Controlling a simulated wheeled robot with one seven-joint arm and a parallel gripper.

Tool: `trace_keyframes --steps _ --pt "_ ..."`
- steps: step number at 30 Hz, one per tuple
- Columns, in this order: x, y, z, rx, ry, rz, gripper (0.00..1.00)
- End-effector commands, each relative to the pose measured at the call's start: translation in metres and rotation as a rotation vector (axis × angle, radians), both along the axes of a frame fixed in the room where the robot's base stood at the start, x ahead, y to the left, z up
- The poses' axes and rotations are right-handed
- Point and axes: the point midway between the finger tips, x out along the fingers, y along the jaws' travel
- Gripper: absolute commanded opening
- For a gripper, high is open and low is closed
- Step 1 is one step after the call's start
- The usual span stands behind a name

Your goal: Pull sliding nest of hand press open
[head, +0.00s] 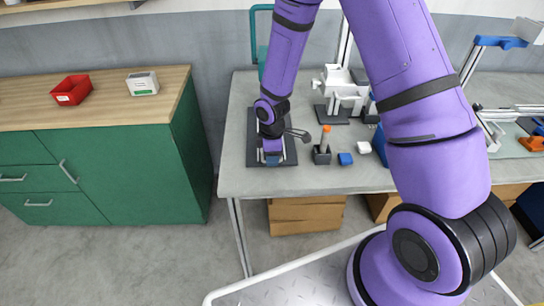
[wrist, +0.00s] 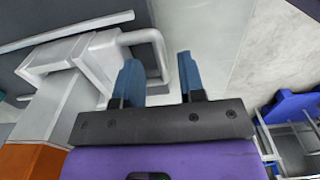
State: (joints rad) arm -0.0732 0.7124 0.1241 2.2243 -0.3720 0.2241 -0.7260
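The hand press stands on a dark base plate (head: 251,152) at the left end of the grey table, mostly hidden behind my arm in the head view. Its grey lever sticks out to the right (head: 298,134). In the wrist view, a pale grey block (wrist: 100,58) carries a U-shaped handle (wrist: 143,36); this looks like the sliding nest and its pull. My gripper (wrist: 159,62) has its two blue fingers apart, with part of the handle between them. Contact is not clear. In the head view, my gripper (head: 272,158) is low over the plate's front.
An orange-topped tool in a dark holder (head: 321,155), a blue block (head: 345,159) and a white block (head: 364,147) stand to the right. White equipment (head: 341,88) is behind them. A green cabinet (head: 150,160) stands left, across a floor gap.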

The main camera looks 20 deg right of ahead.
Motion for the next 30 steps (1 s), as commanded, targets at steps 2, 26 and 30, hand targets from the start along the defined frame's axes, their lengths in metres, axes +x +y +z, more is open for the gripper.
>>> trace_keyframes --steps 2,26,30 --pt "0.001 -0.001 0.010 0.000 -0.003 -0.002 0.37" --pt "0.000 0.000 0.102 0.000 0.000 0.000 0.37" --pt "0.000 0.000 0.102 0.000 0.000 0.000 0.37"
